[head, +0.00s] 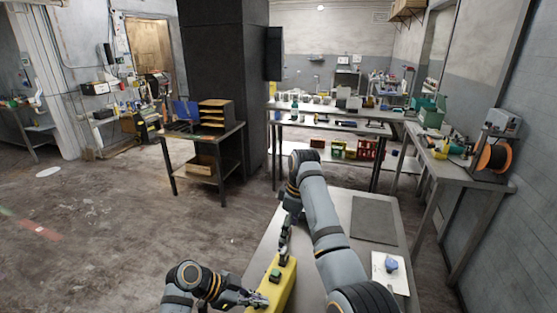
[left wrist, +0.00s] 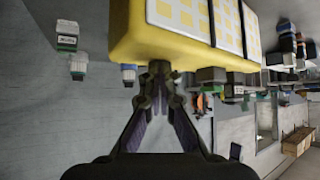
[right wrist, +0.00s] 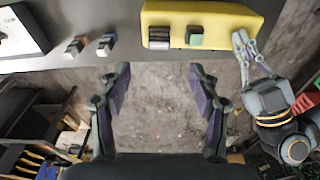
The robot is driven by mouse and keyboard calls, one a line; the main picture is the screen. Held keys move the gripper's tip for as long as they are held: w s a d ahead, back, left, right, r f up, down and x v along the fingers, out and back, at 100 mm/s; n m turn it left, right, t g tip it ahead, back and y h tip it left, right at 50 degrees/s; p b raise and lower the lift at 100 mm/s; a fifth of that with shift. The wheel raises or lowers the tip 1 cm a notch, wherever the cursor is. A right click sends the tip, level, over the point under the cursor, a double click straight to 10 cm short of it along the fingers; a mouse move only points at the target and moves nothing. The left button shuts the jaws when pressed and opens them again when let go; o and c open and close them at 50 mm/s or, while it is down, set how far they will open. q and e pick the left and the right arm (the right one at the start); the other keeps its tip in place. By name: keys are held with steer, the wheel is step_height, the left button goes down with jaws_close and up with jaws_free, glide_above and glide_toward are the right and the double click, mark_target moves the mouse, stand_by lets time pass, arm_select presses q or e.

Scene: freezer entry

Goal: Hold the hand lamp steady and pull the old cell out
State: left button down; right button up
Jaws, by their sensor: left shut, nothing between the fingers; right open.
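The yellow hand lamp (head: 283,287) lies at the bench's left edge. In the right wrist view the lamp (right wrist: 225,22) carries a green block (right wrist: 196,37) and a dark grey piece (right wrist: 160,38) on top. I cannot tell which is the old cell. My left gripper (head: 258,298) is shut and empty at the lamp's side. In the left wrist view its fingertips (left wrist: 160,68) are at the yellow body's edge; contact is unclear. My right gripper (head: 285,240) is open and empty near the lamp's far end; its fingers (right wrist: 160,77) have only floor between them.
The grey bench (head: 345,200) holds a dark mat (head: 375,219) and a white sheet (head: 384,284) with a blue item on it. Two small blocks (right wrist: 75,45) (right wrist: 106,44) stand beside the lamp. A shelf table (head: 203,137) stands behind, with open floor to the left.

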mark_target(285, 251)
steer(key=f, duration=0.3)
steer(key=a+f, duration=0.1)
steer(key=f, duration=0.7)
steer(key=shift+w+a+f, duration=0.2)
steer(key=shift+w+a, duration=0.05)
steer(key=shift+w, duration=0.1)
jaws_close()
